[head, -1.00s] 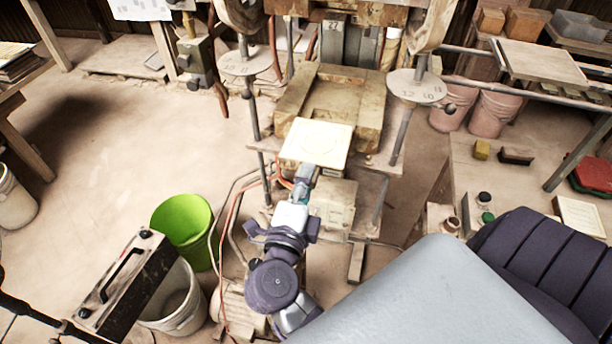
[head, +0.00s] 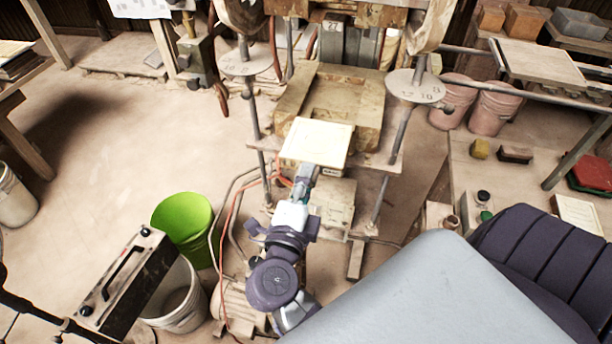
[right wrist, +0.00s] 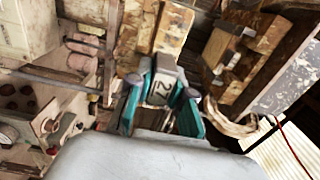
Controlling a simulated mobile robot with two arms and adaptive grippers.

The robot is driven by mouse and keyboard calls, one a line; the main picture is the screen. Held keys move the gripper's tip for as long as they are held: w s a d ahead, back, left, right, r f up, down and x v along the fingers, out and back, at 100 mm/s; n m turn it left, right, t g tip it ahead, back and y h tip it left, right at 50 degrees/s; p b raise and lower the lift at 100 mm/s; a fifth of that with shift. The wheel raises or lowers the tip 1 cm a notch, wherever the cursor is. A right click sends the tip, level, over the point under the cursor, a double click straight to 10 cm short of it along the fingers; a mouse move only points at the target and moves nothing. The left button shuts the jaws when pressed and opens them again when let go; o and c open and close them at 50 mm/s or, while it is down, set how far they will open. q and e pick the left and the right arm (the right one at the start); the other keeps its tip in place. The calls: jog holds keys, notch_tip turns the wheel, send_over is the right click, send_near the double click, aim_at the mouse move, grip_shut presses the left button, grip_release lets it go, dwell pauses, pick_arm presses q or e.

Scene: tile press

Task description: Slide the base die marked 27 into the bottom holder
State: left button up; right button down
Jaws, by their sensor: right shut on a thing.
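The base die (head: 317,141) is a flat cream slab in the head view. It is level and lies at the front edge of the bottom holder (head: 365,118), a worn wooden frame with a recess. Whether it touches the holder is unclear. My right gripper (head: 303,178) is shut on the die's near end. My left gripper is not in view.
Press rods with round weight plates (head: 245,62) (head: 415,86) flank the holder on both sides. A green bucket (head: 183,228) stands at the lower left. A side table (head: 462,170) with small items is at the right.

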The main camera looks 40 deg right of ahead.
jog(key=shift+w+d+r, duration=0.1)
jog(key=shift+d, duration=0.05)
dwell(0.3)
jog(key=shift+w+d+p, duration=0.3)
jog(key=shift+w+d, duration=0.1)
jog(key=shift+d, duration=0.05)
dwell(0.5)
jog(key=shift+w+d+p, duration=0.1)
jog(key=shift+d+p, duration=0.05)
jog(key=shift+p, duration=0.2)
jog(key=shift+w+d, duration=0.4)
jog(key=shift+d, duration=0.05)
jog(key=shift+p, duration=0.3)
